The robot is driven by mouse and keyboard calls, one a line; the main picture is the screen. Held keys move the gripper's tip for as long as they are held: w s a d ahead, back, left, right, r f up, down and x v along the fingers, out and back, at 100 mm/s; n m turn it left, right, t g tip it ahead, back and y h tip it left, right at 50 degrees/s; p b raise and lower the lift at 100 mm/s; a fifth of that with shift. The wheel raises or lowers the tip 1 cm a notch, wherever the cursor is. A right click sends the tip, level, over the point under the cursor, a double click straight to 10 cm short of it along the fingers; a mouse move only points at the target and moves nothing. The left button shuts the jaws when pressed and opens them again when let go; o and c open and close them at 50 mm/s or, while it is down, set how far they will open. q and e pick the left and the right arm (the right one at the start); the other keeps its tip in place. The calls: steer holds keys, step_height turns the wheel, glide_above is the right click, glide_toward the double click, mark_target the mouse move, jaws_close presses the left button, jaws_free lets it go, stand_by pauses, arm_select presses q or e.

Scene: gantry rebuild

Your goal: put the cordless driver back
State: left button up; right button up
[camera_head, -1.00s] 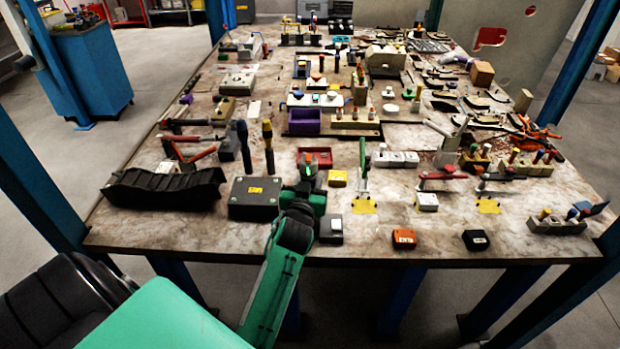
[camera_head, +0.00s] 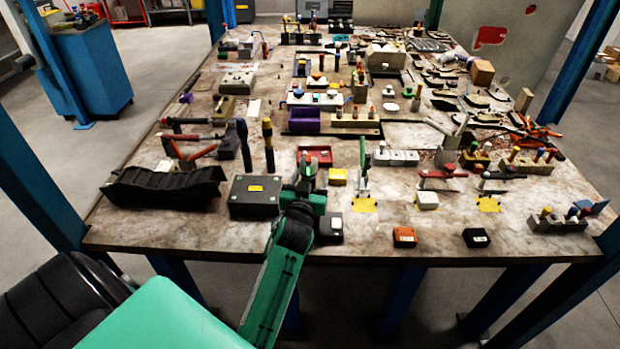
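My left arm comes in from the lower left over the table's front edge. Its gripper (camera_head: 307,165) is over the front middle of the table, at the red tray (camera_head: 326,153) and left of a small yellow block (camera_head: 338,177). The gripper is small and dark, seen from behind, and partly hidden by my wrist, so I cannot tell whether its fingers are open or hold anything. I cannot pick out the cordless driver with certainty among the tools. My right gripper is not in view.
A black box (camera_head: 254,196) stands close left of my wrist, and a dark block (camera_head: 330,229) close right. An orange block (camera_head: 404,237) and a black block (camera_head: 476,238) lie near the front edge. Upright handles (camera_head: 268,148) stand behind the box. The table (camera_head: 375,222) has bare front patches.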

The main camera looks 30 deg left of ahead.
arm_select(q)
steer(key=shift+f, duration=0.15)
steer(key=shift+s+d, duration=0.1)
steer(key=shift+s, duration=0.2)
steer(key=b+v, duration=0.2)
steer(key=v, duration=0.5)
